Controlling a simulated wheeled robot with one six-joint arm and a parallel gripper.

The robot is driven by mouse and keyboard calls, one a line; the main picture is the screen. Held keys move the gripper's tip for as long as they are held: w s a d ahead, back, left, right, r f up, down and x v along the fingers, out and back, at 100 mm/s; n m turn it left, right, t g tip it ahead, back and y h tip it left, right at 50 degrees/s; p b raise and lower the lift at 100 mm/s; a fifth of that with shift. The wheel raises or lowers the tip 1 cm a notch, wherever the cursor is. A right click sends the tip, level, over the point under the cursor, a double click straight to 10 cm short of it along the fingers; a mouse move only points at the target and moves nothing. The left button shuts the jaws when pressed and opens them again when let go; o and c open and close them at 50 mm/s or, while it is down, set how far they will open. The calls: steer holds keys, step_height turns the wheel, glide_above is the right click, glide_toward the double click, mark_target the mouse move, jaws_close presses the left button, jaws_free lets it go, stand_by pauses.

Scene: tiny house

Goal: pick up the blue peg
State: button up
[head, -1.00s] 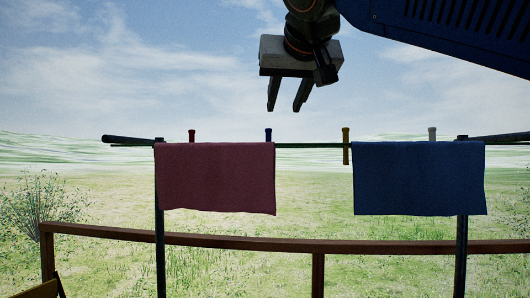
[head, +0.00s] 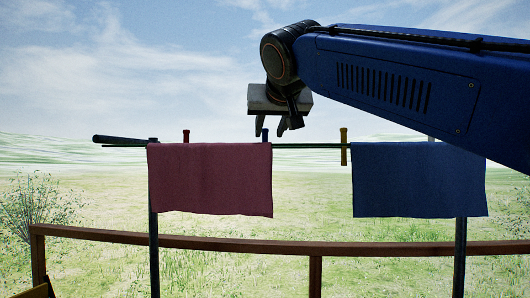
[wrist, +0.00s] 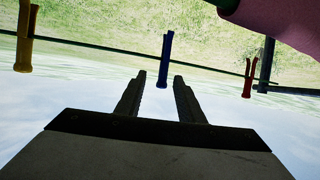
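The blue peg (head: 265,134) stands upright on the clothesline at the right end of the red towel (head: 210,180). In the wrist view the blue peg (wrist: 166,60) shows just beyond the fingertips, between their lines. My gripper (head: 268,132) is over the line near the peg, and in the head view a finger partly overlaps it. In the wrist view my gripper (wrist: 159,75) has its two fingers apart with nothing between them. Contact with the peg does not show.
A red peg (head: 186,136) and a yellow peg (head: 343,147) are also on the line (head: 306,145). A blue towel (head: 410,180) hangs at the right. A wooden rail (head: 330,247) runs below. My arm hides the line's right end.

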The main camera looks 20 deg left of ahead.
mark_target(266, 136)
steer(key=shift+x, duration=2.65)
steer(key=shift+s+a, duration=0.1)
steer(key=shift+a, duration=0.1)
jaws_close()
